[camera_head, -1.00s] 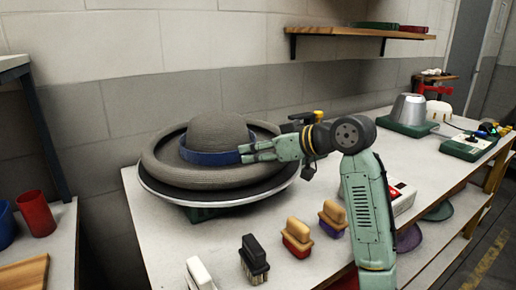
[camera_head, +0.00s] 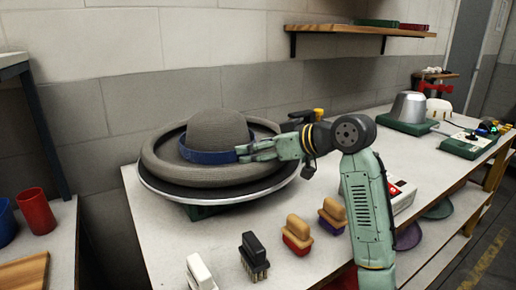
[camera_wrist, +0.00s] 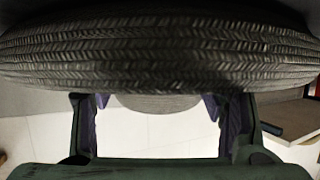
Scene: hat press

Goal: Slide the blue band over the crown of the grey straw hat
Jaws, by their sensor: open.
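The grey straw hat (camera_head: 216,130) sits crown up on a round dark stand with a pale rim (camera_head: 160,188). The blue band (camera_head: 205,156) circles the base of the crown, low down near the brim; its far side is hidden. My gripper (camera_head: 241,153) is at the right side of the crown, over the brim, its fingertips beside the band. Whether they touch it I cannot tell. In the wrist view the fingers (camera_wrist: 160,118) are spread with nothing seen gripped between them, and a woven grey curve of the hat (camera_wrist: 160,50) fills the top.
Several brushes, among them a black one (camera_head: 254,255) and a red-based one (camera_head: 298,235), stand along the table's front. A metal cone on a green base (camera_head: 408,110) is at the back right. A red cup (camera_head: 36,212) stands on the left table. A shelf (camera_head: 350,31) hangs above.

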